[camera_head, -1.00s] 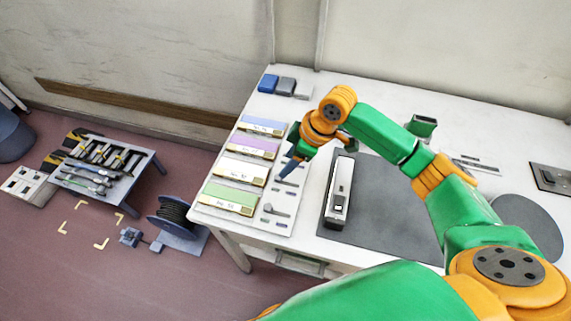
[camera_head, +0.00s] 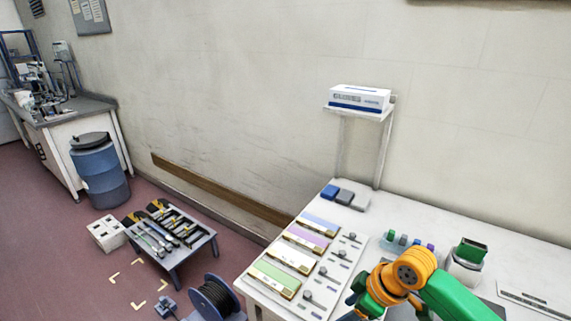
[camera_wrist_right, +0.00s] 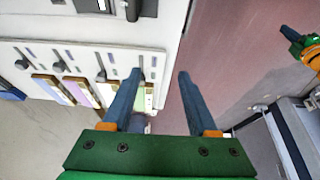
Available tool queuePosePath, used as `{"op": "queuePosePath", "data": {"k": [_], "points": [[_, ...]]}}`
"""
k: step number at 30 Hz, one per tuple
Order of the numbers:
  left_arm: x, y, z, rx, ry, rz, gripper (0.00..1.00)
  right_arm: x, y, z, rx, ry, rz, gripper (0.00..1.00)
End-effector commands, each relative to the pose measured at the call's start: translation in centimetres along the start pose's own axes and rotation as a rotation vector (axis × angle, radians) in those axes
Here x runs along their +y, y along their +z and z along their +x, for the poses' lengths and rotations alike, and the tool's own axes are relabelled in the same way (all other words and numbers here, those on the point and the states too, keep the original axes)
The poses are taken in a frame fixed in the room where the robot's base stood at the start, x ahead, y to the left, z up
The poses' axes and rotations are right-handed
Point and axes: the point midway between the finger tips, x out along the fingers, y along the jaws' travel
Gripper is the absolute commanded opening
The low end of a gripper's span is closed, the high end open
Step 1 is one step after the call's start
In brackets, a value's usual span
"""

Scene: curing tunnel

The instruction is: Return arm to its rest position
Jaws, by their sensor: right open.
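My right gripper (camera_wrist_right: 160,75) is open, with nothing between its two dark blue fingers. In the head view my right arm comes in at the lower right, and only part of this gripper (camera_head: 352,312) shows at the bottom edge. It is above the white table (camera_head: 418,216), near the front right of the board with coloured label strips (camera_head: 318,301). At the upper right of the right wrist view, part of my left gripper (camera_wrist_right: 291,34) shows, with one dark finger. Its opening cannot be made out. My left arm is not in the head view.
A green-topped container (camera_head: 467,262) stands on the table right of the board. Blue and grey blocks (camera_head: 337,194) lie at the back left corner. A white box (camera_head: 360,97) sits on a raised shelf. A tool stand (camera_head: 180,262) and cable reel (camera_head: 214,298) are on the floor.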

Motion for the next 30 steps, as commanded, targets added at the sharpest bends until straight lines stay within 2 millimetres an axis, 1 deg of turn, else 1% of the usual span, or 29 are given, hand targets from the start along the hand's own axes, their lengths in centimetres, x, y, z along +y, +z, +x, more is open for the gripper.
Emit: {"op": "queuePosePath", "data": {"k": [11,15,19,23,26,29,30], "points": [[-0.1,-0.6,0.0,0.012,-0.001,0.000,0.00,-5.0,0.7,3.6,0.018,-0.018,0.005,0.59],[-0.1,-0.7,0.0,0.013,-0.001,0.000,0.00,-7.5,1.3,4.8,0.037,-0.015,0.044,0.59],[-0.1,-0.6,0.0,0.013,-0.001,0.000,0.00,-9.7,2.3,5.6,0.057,0.005,0.119,0.59],[-0.1,-0.5,0.0,0.011,-0.001,0.000,0.00,-11.3,3.8,5.8,0.067,0.039,0.226,0.59],[-0.1,-0.5,0.0,0.010,-0.001,0.000,0.00,-12.3,5.5,5.6,0.062,0.077,0.328,0.59],[-0.1,-0.4,0.0,0.009,-0.001,0.000,0.00,-13.0,7.7,5.2,0.042,0.124,0.439,0.59],[-0.1,-0.4,0.0,0.009,-0.001,0.000,0.00,-13.2,8.7,4.9,0.029,0.146,0.483,0.59]]}}
